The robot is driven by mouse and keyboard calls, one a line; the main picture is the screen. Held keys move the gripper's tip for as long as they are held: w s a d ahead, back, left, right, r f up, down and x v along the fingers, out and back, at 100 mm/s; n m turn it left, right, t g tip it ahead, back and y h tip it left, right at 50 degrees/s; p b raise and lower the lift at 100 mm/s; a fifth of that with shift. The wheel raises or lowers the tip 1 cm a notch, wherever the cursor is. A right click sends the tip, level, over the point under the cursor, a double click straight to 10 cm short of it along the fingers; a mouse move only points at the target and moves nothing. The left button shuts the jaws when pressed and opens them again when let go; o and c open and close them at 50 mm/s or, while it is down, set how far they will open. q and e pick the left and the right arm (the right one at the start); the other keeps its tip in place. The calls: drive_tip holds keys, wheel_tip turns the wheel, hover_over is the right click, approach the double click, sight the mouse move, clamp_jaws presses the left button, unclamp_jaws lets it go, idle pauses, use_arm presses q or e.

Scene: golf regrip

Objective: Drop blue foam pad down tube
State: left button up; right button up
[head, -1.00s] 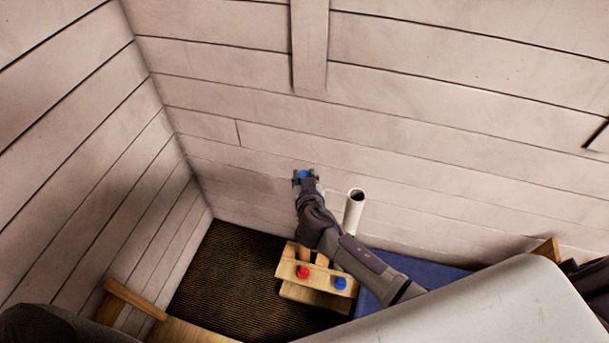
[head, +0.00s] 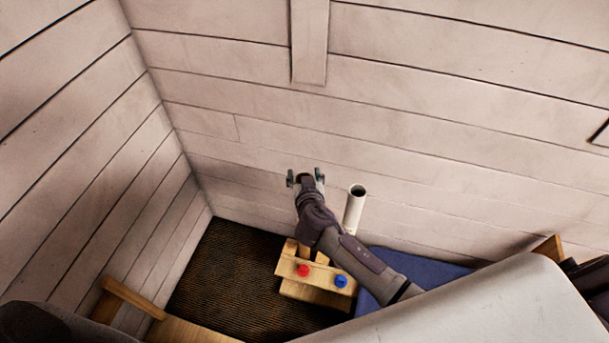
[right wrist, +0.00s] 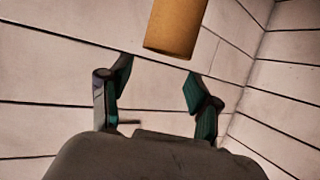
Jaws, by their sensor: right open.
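My right gripper (head: 305,177) is open in front of the far plank wall, with its two fingers spread and nothing blue between them. It also shows open in the right wrist view (right wrist: 160,72). The blue foam pad is not visible in either view now. A white upright tube (head: 354,212) with a dark open top stands just right of my right gripper. A tan cylinder (right wrist: 175,28) shows beyond the open fingers in the right wrist view; I cannot tell whether it is a tube. My left gripper is not in view.
A wooden stand (head: 317,293) with a red round piece (head: 303,270) and a blue round piece (head: 341,282) stands below my right arm. A blue mat (head: 425,268) lies to the right, partly hidden. A dark brown mat (head: 235,275) covers open floor to the left.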

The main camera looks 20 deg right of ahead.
drive_tip(key=shift+s, duration=0.1)
drive_tip(key=v, duration=1.2)
idle(0.5)
drive_tip(key=s+d+f+n+g+y, duration=0.15)
drive_tip(key=s+f+g, duration=0.4)
drive_tip(key=f, duration=0.95)
drive_tip(key=s+d+f+n+g+y, duration=0.1)
drive_tip(key=s+f+n+g, duration=0.15)
drive_tip(key=s+f, duration=0.9)
drive_tip(key=s+d+f+g, duration=0.2)
drive_tip(key=s+d+f, duration=0.1)
drive_tip(key=s+f, duration=0.5)
drive_tip(key=s+d+f+g, duration=0.2)
drive_tip(key=s+f, duration=0.7)
drive_tip(key=s, duration=0.5)
drive_tip(key=shift+d+f+n, duration=0.25)
drive_tip(key=shift+d+n, duration=0.05)
drive_tip(key=shift+d, duration=0.3)
